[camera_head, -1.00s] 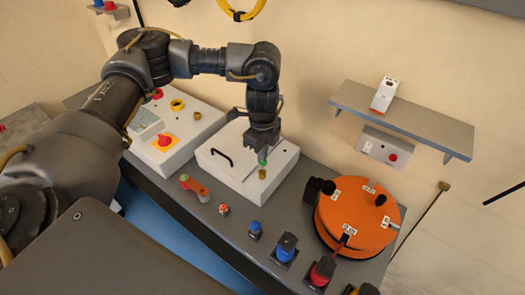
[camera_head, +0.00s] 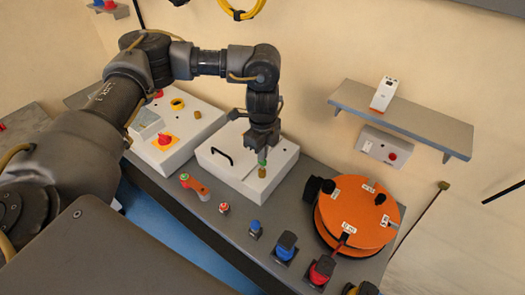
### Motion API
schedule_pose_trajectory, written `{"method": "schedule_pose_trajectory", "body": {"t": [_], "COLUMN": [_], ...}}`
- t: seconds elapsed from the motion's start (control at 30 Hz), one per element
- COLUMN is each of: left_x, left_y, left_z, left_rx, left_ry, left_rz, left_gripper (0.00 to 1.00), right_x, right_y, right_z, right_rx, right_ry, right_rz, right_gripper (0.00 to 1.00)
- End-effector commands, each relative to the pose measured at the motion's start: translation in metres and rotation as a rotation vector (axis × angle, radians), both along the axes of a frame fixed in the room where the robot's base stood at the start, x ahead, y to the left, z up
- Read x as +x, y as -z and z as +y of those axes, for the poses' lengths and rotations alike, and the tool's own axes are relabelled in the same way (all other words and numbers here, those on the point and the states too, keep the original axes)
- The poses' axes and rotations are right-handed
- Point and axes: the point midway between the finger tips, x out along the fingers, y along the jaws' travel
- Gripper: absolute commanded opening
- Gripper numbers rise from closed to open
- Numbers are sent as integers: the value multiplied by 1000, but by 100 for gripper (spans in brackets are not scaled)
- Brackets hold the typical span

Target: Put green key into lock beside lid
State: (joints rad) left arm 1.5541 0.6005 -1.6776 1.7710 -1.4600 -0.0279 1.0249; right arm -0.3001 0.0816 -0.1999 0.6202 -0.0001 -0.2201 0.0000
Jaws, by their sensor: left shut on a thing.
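My left gripper (camera_head: 262,146) points down over the right part of the white box and is shut on the green key (camera_head: 262,156). The key is upright, with its lower end at or just above the brass lock (camera_head: 262,172). I cannot tell whether the key is inside the lock. The lid (camera_head: 232,160) with a black handle (camera_head: 222,156) is on top of the white box, left of the lock. My right gripper is not in view.
A white control box (camera_head: 185,125) with a red knob stands to the left. An orange reel (camera_head: 355,215) stands at the right. A red-handled tool (camera_head: 195,187) and several blue and red connectors (camera_head: 286,246) line the table's front. A shelf (camera_head: 410,120) is on the wall.

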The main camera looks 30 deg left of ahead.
Motion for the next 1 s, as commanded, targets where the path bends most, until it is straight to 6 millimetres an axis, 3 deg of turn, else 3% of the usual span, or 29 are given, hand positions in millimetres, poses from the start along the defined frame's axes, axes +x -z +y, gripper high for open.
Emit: {"method": "schedule_pose_trajectory", "body": {"t": [1.0], "left_x": [0], "left_y": [26], "left_z": [0], "left_rx": [0], "left_ry": [1], "left_rz": [0], "left_gripper": [0], "right_x": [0], "right_y": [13], "right_z": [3], "right_rx": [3], "right_ry": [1], "right_rz": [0], "right_gripper": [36]}}
